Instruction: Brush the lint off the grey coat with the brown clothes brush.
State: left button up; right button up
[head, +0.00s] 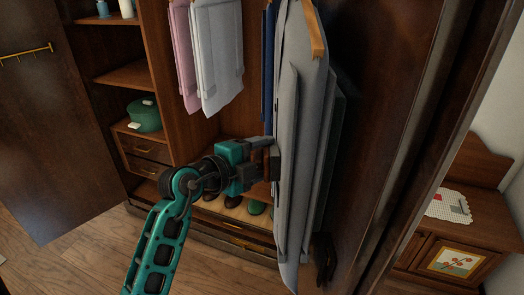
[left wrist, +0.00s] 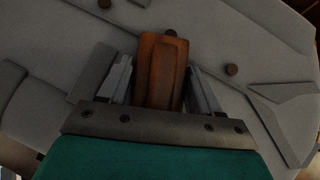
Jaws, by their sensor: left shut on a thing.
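The grey coat (head: 306,150) hangs on the right in the armoire, seen almost edge-on. It fills most of the left wrist view (left wrist: 60,60), with its lapels, flaps and small dark round spots that look like buttons. My left gripper (head: 268,158) is at the coat's left side. Its fingers are shut on the brown clothes brush, which shows between them in the left wrist view (left wrist: 163,72). The brush is close against the coat's front; I cannot tell whether it touches. I cannot make out any lint. My right gripper is not in view.
Pink and pale grey garments (head: 215,60) hang to the left, and a dark blue one (head: 268,65) hangs beside the coat. Shoes (head: 235,205) stand on the armoire floor below. A green pot (head: 144,115) sits on the left shelf. The armoire's right side is close to the coat.

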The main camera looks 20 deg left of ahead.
pick_arm(q)
jog(key=shift+s+d, duration=0.5)
jog(key=shift+s, duration=0.3)
jog(key=w+a, duration=0.3)
jog(key=w, duration=0.3)
jog(key=shift+w+a, duration=0.15)
jog(key=shift+w, duration=0.15)
jog(key=shift+s+a, duration=0.45)
jog(key=shift+a, duration=0.45)
jog(key=shift+s+a, duration=0.4)
jog(key=shift+a, duration=0.5)
jog(key=shift+s+a, duration=0.45)
jog(key=shift+a, duration=0.45)
jog(key=shift+a, duration=0.1)
jog(key=shift+s+a, duration=0.35)
jog(key=shift+a, duration=0.3)
jog(key=shift+s+a, duration=0.3)
jog(key=shift+a, duration=0.3)
